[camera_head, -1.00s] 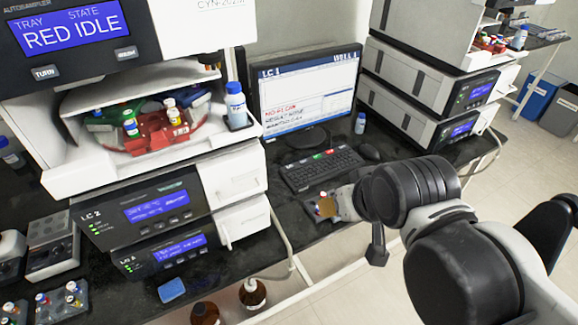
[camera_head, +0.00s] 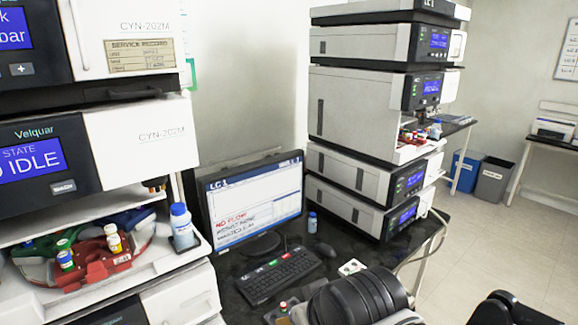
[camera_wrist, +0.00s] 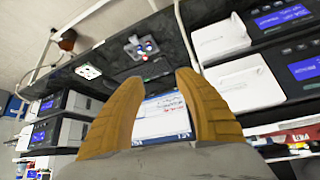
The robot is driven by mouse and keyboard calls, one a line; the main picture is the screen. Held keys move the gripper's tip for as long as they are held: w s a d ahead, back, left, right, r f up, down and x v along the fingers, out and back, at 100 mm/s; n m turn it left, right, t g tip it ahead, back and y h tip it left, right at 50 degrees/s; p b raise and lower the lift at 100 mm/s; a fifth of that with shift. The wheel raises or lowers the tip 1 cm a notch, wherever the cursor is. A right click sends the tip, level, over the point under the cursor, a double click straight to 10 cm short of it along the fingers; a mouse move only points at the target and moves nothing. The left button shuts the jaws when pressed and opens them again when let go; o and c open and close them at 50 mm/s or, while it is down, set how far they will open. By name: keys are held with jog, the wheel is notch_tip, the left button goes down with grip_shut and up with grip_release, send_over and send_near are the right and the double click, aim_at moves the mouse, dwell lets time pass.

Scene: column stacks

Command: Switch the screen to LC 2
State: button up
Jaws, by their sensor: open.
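The monitor (camera_head: 253,212) stands on the black bench in the head view. Its header reads LC 1, with red text lower on the screen. The keyboard (camera_head: 279,274) lies before it, with a green key and a red key at its back edge. A mouse (camera_head: 325,250) is to its right. In the wrist view, my gripper (camera_wrist: 160,76) is open and empty, its tan fingers apart. The monitor screen (camera_wrist: 163,122) shows between them, and the dark keyboard (camera_wrist: 146,77) shows just past their tips.
Instrument stacks rise left (camera_head: 140,140) and right (camera_head: 365,130) of the monitor. A small blue-capped bottle (camera_head: 312,223) stands beside the screen. A white card (camera_head: 351,267) and a small tray with coloured caps (camera_head: 283,308) lie on the bench.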

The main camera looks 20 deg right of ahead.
grip_shut()
dwell(1.4)
